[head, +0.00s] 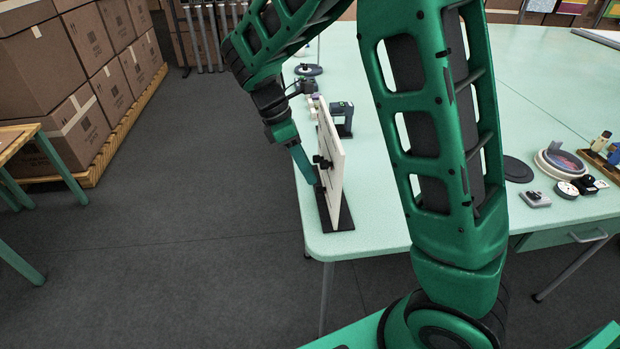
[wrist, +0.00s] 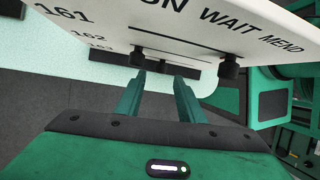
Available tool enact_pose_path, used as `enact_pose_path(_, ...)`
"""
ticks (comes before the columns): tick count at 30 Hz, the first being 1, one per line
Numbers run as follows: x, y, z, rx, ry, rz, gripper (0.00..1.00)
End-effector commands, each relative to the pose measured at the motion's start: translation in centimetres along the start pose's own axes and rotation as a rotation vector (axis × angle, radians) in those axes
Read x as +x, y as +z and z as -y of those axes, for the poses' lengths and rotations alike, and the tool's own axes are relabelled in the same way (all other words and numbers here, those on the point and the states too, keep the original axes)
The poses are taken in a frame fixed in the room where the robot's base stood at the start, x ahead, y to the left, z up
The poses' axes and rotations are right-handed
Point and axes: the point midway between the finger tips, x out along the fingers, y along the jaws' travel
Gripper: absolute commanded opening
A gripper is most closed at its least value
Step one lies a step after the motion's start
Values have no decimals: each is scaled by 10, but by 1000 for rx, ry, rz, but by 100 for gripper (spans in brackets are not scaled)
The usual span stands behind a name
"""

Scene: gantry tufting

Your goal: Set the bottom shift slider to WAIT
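A thin white board (head: 336,165) stands upright on a black base (head: 345,216) at the near left corner of the table. In the wrist view the board (wrist: 180,28) shows row labels 161, 162 and a fainter one below, with the headings WAIT and MEND and a partly cut-off one ending in N. In the head view my gripper (head: 312,182) is beside the board's left face.
The pale green table (head: 400,235) carries a dark device (head: 341,112) behind the board and several small items at right, including a grey block (head: 535,199). Stacked cartons (head: 60,60) stand at left. Dark floor is free left of the table.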

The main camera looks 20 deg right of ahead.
Motion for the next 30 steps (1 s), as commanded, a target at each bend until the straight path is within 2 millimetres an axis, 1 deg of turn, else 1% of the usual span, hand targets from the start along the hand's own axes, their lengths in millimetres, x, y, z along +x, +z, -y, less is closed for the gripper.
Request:
enact_pose_path(1, -11, -1, -1, 0, 4, -2, 35)
enact_pose_path(3, -23, -1, -1, 0, 4, -1, 35)
enact_pose_path(6, -39, -1, -1, -2, 2, -1, 35)
enact_pose_path(10, -52, -1, -1, -1, 1, 0, 35)
enact_pose_path(15, -59, 0, -1, 0, 0, 0, 35)
enact_pose_path(27, -59, 0, -1, 0, 0, 0, 35)
enact_pose_path(30, -62, 4, 1, 31, 2, -10, 35)
